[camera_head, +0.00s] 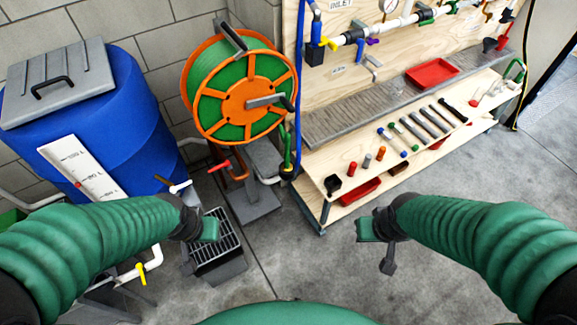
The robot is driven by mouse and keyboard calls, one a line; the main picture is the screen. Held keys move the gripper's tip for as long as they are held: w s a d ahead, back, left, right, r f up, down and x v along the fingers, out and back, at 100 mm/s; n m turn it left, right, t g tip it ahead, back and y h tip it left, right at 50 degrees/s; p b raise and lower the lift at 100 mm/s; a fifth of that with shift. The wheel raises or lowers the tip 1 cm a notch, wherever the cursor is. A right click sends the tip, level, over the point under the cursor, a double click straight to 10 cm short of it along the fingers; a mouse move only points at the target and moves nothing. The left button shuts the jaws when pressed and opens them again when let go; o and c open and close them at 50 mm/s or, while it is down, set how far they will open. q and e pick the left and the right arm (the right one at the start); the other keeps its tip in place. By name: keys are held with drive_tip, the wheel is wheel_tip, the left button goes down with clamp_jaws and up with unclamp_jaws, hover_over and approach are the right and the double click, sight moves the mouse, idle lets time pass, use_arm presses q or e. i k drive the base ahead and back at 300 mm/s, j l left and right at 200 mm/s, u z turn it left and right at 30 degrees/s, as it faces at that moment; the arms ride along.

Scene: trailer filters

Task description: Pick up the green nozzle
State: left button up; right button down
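No single thing is clearly the green nozzle. A slim green fitting (287,150) hangs at the bench's left edge, beside the hose reel. Small green-ended tools (383,133) lie on the bench's lower shelf; all are too small to tell apart surely. My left gripper (199,245) is over the dark grated box at lower left, away from these. My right gripper (377,245) is over the bare floor in front of the bench. Both appear empty, and their finger gaps are not clear.
A wooden bench (316,158) holds several small tools and red trays (432,73). An orange reel (207,104) with green hose stands left of it. A blue barrel (130,110) is at left. The grey floor (300,262) between my grippers is clear.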

sight(287, 167)
drive_tip(key=u, duration=0.7)
drive_tip(key=i+l+u, duration=0.15)
drive_tip(key=l+u, duration=0.15)
drive_tip(key=u, duration=0.2)
drive_tip(key=l+u, duration=0.5)
drive_tip(key=i+l+u, duration=0.1)
drive_tip(key=l+u, duration=0.2)
drive_tip(key=u, duration=0.2)
drive_tip(key=l, duration=0.55)
drive_tip(key=k+l+u, duration=0.15)
drive_tip(key=l, duration=0.4)
